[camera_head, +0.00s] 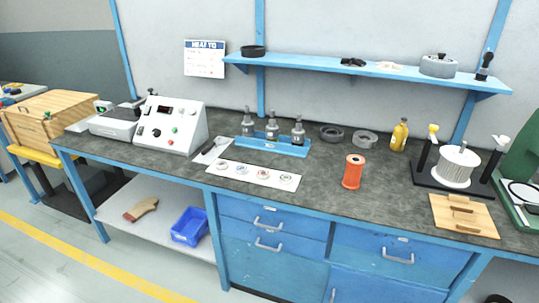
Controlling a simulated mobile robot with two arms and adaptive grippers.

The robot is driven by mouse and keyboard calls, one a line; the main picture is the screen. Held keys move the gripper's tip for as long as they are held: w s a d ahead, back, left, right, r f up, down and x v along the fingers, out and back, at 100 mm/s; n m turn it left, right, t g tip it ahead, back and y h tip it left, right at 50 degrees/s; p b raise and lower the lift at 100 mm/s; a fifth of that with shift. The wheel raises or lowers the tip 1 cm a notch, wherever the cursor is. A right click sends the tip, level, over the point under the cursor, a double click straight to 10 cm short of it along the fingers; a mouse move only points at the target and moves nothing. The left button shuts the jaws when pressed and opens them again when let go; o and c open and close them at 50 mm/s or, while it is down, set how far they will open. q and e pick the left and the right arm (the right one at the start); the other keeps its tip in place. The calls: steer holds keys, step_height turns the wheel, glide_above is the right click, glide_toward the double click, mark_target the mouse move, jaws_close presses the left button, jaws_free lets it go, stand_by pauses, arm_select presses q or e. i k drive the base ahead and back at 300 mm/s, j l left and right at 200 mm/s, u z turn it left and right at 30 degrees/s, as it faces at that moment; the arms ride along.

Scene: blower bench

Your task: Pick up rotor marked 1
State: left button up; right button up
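A white strip (254,175) lies near the front edge of the bench, with several small round pieces on it, the leftmost one (222,166) pale. Behind it, a blue stand (272,145) holds three upright grey metal parts: a left one (249,124), a middle one (272,129) and a right one (298,131). The number marks are too small to read, so I cannot tell which thing is rotor 1. Neither of my grippers is in view.
An orange spool (353,172) stands right of the strip. Dark and grey rings (364,139) lie behind it. A control box (170,126) is at left; a white ribbed cylinder (455,167) and wooden board (464,216) are at right. A blue shelf (390,71) overhangs the back.

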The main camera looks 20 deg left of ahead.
mark_target(247, 126)
steer(key=i+j, duration=0.15)
steer(key=j, duration=0.2)
steer(key=i+j, duration=0.15)
steer(key=j, duration=0.2)
steer(key=i+j, duration=0.2)
steer(key=j, duration=0.15)
steer(key=i+j, duration=0.15)
steer(key=j, duration=0.2)
steer(key=i+j, duration=0.15)
steer(key=j, duration=0.2)
